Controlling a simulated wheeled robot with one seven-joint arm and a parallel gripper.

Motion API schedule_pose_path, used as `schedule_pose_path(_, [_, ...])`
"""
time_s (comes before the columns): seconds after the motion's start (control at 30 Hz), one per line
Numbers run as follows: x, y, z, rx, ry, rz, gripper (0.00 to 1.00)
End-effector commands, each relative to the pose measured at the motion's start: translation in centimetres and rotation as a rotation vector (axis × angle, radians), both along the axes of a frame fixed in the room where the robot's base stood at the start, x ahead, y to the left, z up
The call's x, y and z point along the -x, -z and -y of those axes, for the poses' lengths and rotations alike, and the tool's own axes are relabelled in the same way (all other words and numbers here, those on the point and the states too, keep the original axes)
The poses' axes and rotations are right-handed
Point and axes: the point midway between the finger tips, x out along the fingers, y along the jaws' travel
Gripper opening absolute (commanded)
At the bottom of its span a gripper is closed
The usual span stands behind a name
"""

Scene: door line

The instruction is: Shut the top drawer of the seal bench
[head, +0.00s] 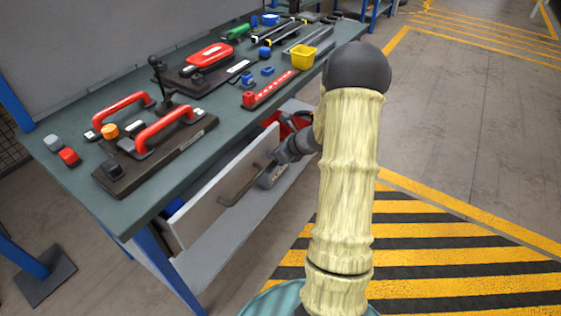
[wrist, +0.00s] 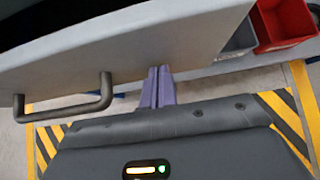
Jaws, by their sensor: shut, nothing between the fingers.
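The top drawer's pale front panel (head: 222,185) shows under the bench top (head: 75,185) in the head view. It appears to stand out from the bench, though how far is hard to tell. Its dark bar handle (head: 243,190) also shows left of my fingers in the wrist view (wrist: 75,113). The panel fills the upper part of the wrist view (wrist: 130,45). My gripper (wrist: 157,72) is shut and empty, its purple fingertips at the panel, right of the handle. Whether they touch it I cannot tell. In the head view my arm partly hides the gripper.
A red bin (wrist: 284,22) and a grey bin (wrist: 240,40) sit beyond the panel, right of my fingers. Striped floor (head: 450,255) to the right is clear.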

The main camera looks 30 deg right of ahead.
Motion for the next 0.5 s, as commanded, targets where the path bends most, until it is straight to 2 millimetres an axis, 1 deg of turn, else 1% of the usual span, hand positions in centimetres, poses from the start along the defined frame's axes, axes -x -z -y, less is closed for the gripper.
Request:
schedule_pose_path(0.03, [-1.0,-0.1,-0.5,0.0,-0.002,0.001,0.0])
schedule_pose_path(0.1, [-2.3,-0.1,-1.2,-0.001,-0.003,0.002,0.0])
schedule_pose_path(0.2, [-3.8,-0.1,-1.9,0.0,-0.002,0.001,0.0])
schedule_pose_path(0.33, [-5.1,-0.1,-2.5,0.0,0.0,0.001,0.0])
schedule_pose_path(0.5, [-5.7,0.0,-2.9,-0.001,0.0,-0.001,0.0])
